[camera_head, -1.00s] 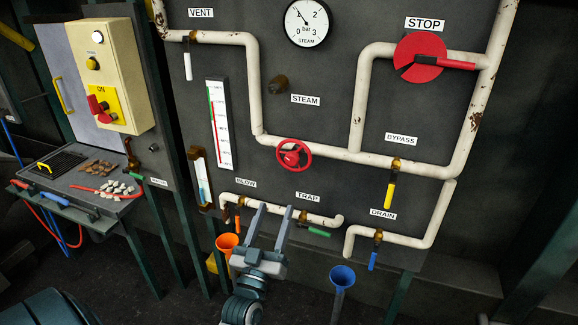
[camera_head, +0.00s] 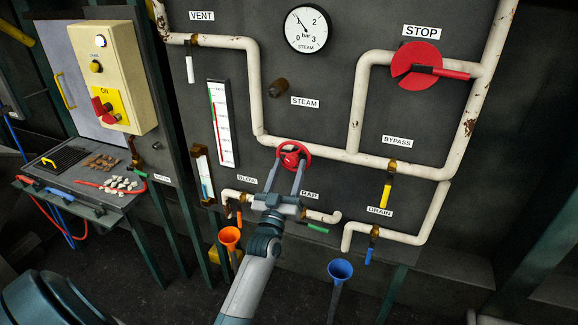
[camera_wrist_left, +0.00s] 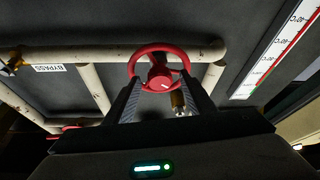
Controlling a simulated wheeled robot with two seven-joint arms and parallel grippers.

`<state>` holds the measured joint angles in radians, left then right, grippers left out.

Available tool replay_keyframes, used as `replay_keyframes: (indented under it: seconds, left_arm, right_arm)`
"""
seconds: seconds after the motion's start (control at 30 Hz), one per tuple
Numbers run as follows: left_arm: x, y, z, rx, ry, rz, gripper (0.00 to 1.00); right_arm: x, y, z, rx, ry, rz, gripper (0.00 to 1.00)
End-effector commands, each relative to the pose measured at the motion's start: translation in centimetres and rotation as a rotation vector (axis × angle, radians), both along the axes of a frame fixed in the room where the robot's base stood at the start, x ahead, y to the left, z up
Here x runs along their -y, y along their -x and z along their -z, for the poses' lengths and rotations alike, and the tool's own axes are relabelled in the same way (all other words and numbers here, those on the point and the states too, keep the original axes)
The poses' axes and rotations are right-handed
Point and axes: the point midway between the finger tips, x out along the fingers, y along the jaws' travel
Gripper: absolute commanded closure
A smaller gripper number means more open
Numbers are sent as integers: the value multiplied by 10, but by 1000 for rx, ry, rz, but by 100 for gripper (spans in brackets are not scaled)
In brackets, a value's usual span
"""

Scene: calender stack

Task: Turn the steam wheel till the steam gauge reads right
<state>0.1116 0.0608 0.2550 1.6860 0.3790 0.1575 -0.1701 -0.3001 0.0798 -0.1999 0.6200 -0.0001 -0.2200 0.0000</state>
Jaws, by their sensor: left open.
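The red steam wheel (camera_head: 293,155) sits on the white pipe in the middle of the dark panel. The round steam gauge (camera_head: 307,28) is at the top, marked 0 to 3 bar; its thin needle points up and left, near the 1. My left gripper (camera_head: 287,170) is open, its two fingers reaching up to the wheel's lower part. In the left wrist view the wheel (camera_wrist_left: 160,72) shows beyond and between the fingertips (camera_wrist_left: 162,88). I cannot tell whether they touch the rim. My right gripper is not in view.
A red stop disc (camera_head: 415,64) is at upper right. Yellow (camera_head: 386,195) and blue (camera_head: 369,256) valve levers are right of the wheel. A control box (camera_head: 119,72) and bench (camera_head: 85,185) are at left.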

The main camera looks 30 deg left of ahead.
Motion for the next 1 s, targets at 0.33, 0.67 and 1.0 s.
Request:
replay_keyframes:
  seconds: [0.33, 0.67, 1.0]
  left_arm:
    - [-1, -2, 0, 0, 0, 0, 53]
    - [-1, -2, 0, -3, -10, 0, 92]
    - [-4, -1, 0, -59, -251, 1, 91]
  right_arm:
    - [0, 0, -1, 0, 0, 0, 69]
    - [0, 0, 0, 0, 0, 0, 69]
    - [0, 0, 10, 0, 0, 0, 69]
